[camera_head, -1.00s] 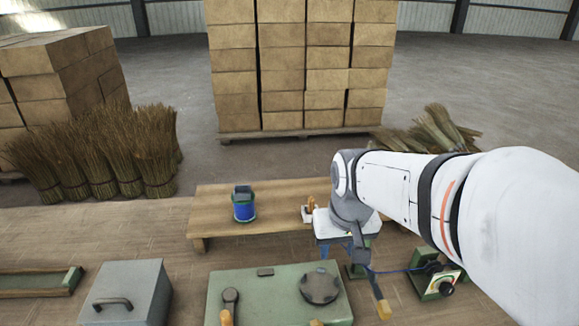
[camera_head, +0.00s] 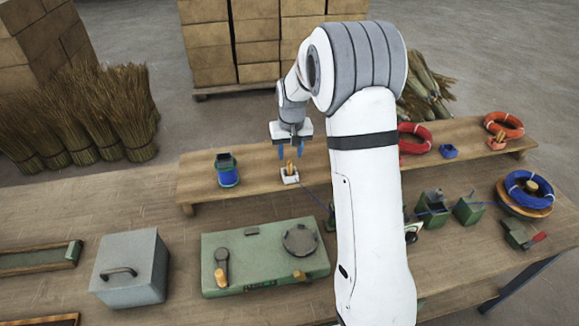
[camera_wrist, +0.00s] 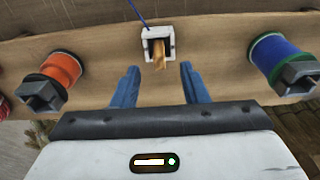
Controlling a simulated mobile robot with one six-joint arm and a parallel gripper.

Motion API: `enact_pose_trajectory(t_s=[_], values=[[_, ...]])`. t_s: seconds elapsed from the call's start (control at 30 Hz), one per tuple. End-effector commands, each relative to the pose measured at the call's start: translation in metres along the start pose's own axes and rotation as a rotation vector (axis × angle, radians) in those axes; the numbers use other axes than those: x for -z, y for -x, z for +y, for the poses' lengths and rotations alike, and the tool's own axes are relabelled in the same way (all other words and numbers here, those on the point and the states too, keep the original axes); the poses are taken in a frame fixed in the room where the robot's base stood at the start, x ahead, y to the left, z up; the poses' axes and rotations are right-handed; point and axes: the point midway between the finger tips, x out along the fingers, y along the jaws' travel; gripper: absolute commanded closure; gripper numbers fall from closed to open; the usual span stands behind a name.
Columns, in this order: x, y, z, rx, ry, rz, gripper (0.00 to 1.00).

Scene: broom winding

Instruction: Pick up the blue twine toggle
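The twine toggle (camera_head: 289,167) is a small wooden peg in a white holder (camera_head: 290,178) on the raised wooden shelf. In the wrist view the toggle (camera_wrist: 159,55) stands out of the white holder (camera_wrist: 167,32), and a thin blue twine (camera_wrist: 137,12) runs away from the holder. My gripper (camera_head: 291,151) is above the toggle, with its blue fingers pointing down. In the wrist view my gripper (camera_wrist: 159,70) is open and empty, with the toggle lined up between the fingers but beyond their tips.
A blue-and-green spool (camera_head: 227,171) stands left of the holder. An orange spool (camera_wrist: 62,68) is on the holder's other side in the wrist view. Green machinery (camera_head: 268,265), a grey box (camera_head: 131,268) and a blue coil (camera_head: 528,188) occupy the lower bench. My arm hides part of the shelf.

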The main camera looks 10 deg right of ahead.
Motion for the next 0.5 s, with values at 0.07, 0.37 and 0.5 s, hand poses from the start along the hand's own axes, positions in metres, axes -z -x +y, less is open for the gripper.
enact_pose_trajectory(t_s=[0.07, 0.37, 0.5], values=[[-0.001, -0.009, 0.000, 0.000, 0.000, -0.004, 0.60], [0.006, -0.042, 0.002, 0.000, -0.001, -0.005, 0.60], [0.006, -0.060, 0.002, 0.000, -0.001, -0.004, 0.60]])
